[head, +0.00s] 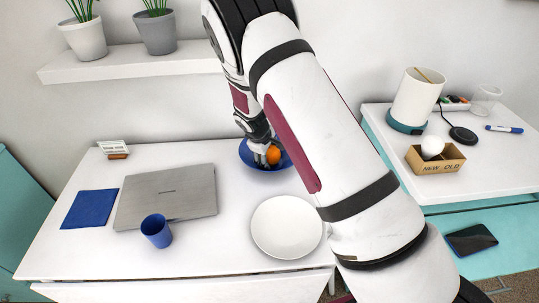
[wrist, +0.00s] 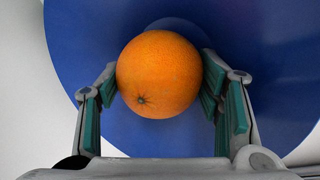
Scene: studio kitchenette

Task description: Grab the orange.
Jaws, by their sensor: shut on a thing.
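The orange (wrist: 158,75) sits between the two fingers of my gripper (wrist: 160,92) in the wrist view, and the green pads press on it from both sides. In the head view the orange (head: 273,155) shows at the tip of my gripper (head: 266,152), over the blue bowl (head: 247,155). The blue bowl (wrist: 85,62) fills most of the background in the wrist view. I cannot tell whether the orange still touches the bowl. My arm hides part of the bowl's right side.
On the white table stand a white plate (head: 286,227), a blue cup (head: 156,231), a closed laptop (head: 167,193), a blue notebook (head: 89,208) and a small card holder (head: 114,149). A shelf (head: 130,63) with potted plants hangs above. A side table at right holds a cardboard box (head: 436,160).

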